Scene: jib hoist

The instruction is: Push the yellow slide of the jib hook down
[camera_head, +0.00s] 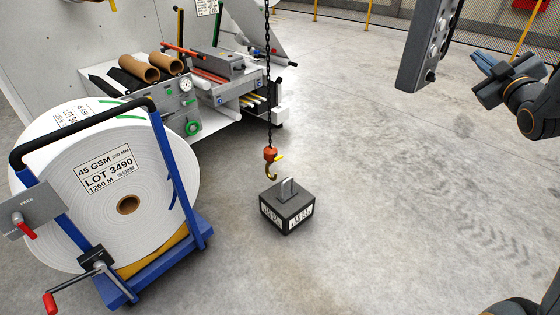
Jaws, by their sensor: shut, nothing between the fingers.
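The jib hook (271,173) hangs from a dark chain (268,80) in the middle of the head view. It has a red-orange block (270,154) on top. The small yellow slide (280,157) sticks out on the right of the block. A dark block weight (287,207) with a grey lifting eye (288,189) stands on the floor just below the hook. The hook looks apart from the eye. My gripper (482,62) is at the upper right, far to the right of the hook. It is shut and empty.
A large white paper roll (70,190) sits in a blue cart (180,270) at the left. A machine with cardboard tubes (140,68) stands behind it. A grey pendant box (425,45) hangs between my gripper and the hook. The floor (400,190) right of the weight is clear.

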